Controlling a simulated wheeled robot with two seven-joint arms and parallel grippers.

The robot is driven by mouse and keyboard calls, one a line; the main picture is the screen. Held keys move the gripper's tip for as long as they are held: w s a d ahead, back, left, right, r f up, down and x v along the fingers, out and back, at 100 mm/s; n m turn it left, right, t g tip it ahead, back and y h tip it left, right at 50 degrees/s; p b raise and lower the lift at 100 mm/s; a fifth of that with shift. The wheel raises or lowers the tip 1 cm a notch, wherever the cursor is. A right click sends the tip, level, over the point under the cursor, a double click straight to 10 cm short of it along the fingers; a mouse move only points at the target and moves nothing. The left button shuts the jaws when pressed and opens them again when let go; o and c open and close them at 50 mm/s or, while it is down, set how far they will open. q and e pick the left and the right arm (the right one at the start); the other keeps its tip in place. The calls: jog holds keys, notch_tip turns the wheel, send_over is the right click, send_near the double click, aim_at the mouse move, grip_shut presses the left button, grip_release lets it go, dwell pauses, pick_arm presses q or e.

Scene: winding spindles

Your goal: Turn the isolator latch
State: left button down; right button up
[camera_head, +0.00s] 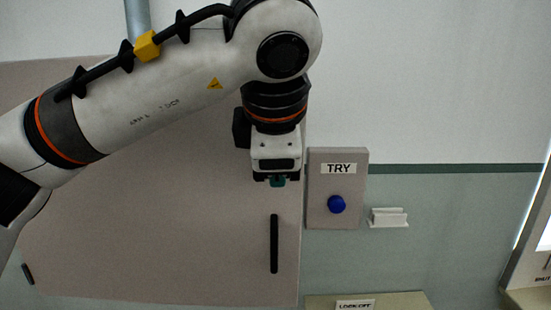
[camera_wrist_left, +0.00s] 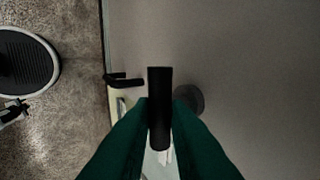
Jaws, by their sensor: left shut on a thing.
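In the left wrist view, the isolator latch (camera_wrist_left: 159,84) is a black bar in front of a dark round disc (camera_wrist_left: 188,99) on the grey panel. The green fingers of my left gripper (camera_wrist_left: 160,118) are shut on the bar, one on each side; its end sticks out beyond them. In the head view my left gripper (camera_head: 277,181) is at the upper right part of the beige cabinet front (camera_head: 170,210), near its right edge. The latch is hidden behind the gripper there. My right gripper is in neither view.
A black upright door handle (camera_head: 274,243) is just below my left gripper. A grey box labelled TRY (camera_head: 319,200) with a blue button (camera_head: 336,204) is close on the right, then a white wall holder (camera_head: 389,217). A ledge labelled LOCKOFF (camera_head: 400,300) is below.

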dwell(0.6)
pick_arm(q)
jog(key=c, duration=1.7)
grip_release()
jog(key=b+v, duration=0.1)
jog(key=v, duration=1.1)
jog(key=shift+d+b, duration=0.25)
jog(key=shift+b, duration=0.05)
